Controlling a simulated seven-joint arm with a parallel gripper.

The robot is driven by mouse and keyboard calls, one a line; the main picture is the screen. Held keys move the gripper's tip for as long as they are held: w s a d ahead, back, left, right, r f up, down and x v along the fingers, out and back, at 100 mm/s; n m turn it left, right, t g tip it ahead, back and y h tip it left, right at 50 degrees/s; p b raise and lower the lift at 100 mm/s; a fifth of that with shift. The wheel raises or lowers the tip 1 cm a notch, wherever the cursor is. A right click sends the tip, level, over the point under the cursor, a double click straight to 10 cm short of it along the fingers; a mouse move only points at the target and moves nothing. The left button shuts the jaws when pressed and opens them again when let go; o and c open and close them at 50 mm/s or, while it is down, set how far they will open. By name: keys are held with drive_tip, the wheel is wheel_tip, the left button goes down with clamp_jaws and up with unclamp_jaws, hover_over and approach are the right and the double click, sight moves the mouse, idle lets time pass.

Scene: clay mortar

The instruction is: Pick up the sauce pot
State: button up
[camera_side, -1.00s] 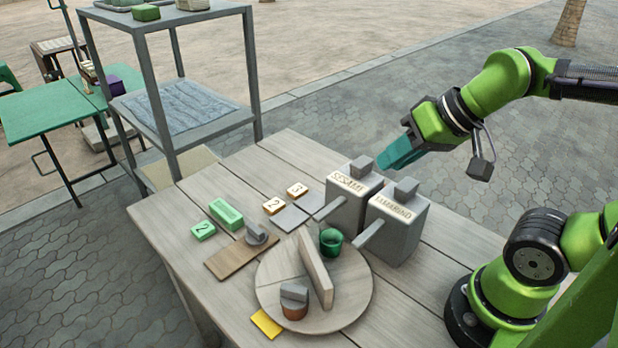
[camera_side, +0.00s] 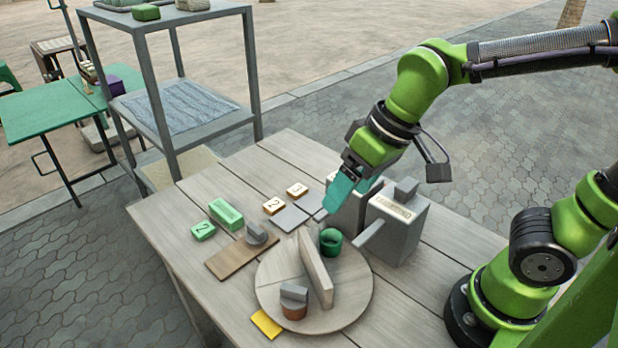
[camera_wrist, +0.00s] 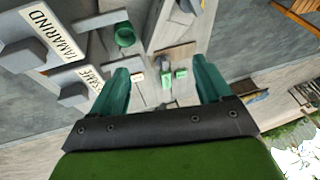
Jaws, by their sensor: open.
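A small dark green pot (camera_side: 331,241) stands on the round wooden board (camera_side: 272,262), right of an upright divider (camera_side: 314,268). A brown pot (camera_side: 294,311) with a grey block on top stands left of the divider. I cannot tell for certain which is the sauce pot. My gripper (camera_side: 338,206) is open and empty, tilted down above and behind the green pot, apart from it. In the wrist view the green pot (camera_wrist: 125,36) lies beyond the left fingertip, not between the fingers (camera_wrist: 160,68).
A grey box labelled TAMARIND (camera_side: 395,228) stands right of the board. Another grey box (camera_side: 347,212), SESAME, is partly hidden by my gripper. Green blocks (camera_side: 226,213), numbered tiles (camera_side: 273,206) and a brown slab (camera_side: 230,263) lie left. The table's left back is clear.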

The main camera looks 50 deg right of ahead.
sight(294, 288)
drive_tip(key=w+a+f+n+g+h, duration=0.1)
drive_tip(key=a+f+n+g+h, duration=0.2)
drive_tip(key=a+n, duration=0.7)
drive_tip(key=f, duration=0.3)
drive_tip(key=a+f+m, duration=0.1)
drive_tip(key=f, duration=0.2)
drive_tip(key=f+m, duration=0.1)
drive_tip(key=f, duration=0.3)
drive_tip(key=shift+a+g, duration=0.3)
drive_tip(key=shift+a, duration=0.05)
drive_tip(key=shift+w+d+f, duration=0.1)
drive_tip(key=shift+w+f, duration=0.05)
drive_tip(key=shift+f, duration=1.4)
drive_tip(key=shift+w+d+f, duration=0.1)
drive_tip(key=shift+w+f, duration=0.05)
drive_tip(key=shift+f, duration=1.35)
drive_tip(key=c, duration=1)
drive_tip(key=shift+r, duration=0.15)
